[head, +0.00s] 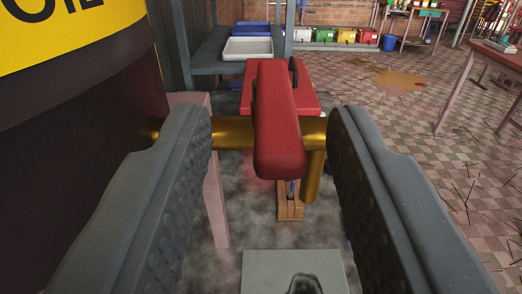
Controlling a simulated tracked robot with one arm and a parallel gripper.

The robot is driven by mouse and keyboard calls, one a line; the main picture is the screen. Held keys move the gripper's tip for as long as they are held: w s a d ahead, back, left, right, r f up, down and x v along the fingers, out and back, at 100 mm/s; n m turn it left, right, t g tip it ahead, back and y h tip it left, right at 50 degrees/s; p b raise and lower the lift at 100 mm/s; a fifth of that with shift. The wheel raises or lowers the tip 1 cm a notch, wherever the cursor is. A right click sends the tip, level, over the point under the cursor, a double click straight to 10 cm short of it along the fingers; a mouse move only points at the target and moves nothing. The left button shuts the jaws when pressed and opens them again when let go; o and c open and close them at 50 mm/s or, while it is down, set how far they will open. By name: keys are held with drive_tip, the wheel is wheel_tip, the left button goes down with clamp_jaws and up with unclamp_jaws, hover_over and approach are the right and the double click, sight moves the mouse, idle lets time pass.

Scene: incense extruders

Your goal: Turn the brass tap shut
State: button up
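The brass tap (232,132) runs level from the dark drum at the left, and its spout (312,178) points down at the right. Its red lever handle (278,120) lies crosswise to the brass pipe, with its near end toward me. My gripper (270,128) is open, with one grey finger on each side of the handle. There are visible gaps between the fingers and the handle. The fingers hide parts of the pipe's two ends.
The drum (80,130) with a yellow band fills the left side. Below are a red box (308,88), a wooden block (290,208) and a grey slab (262,270). A shelf with trays (248,48) stands behind. A brown puddle (400,80) lies on the tiled floor.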

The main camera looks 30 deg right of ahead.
drive_tip(key=b+v, duration=0.1)
drive_tip(key=v, duration=0.7)
drive_tip(key=shift+s+a, duration=0.3)
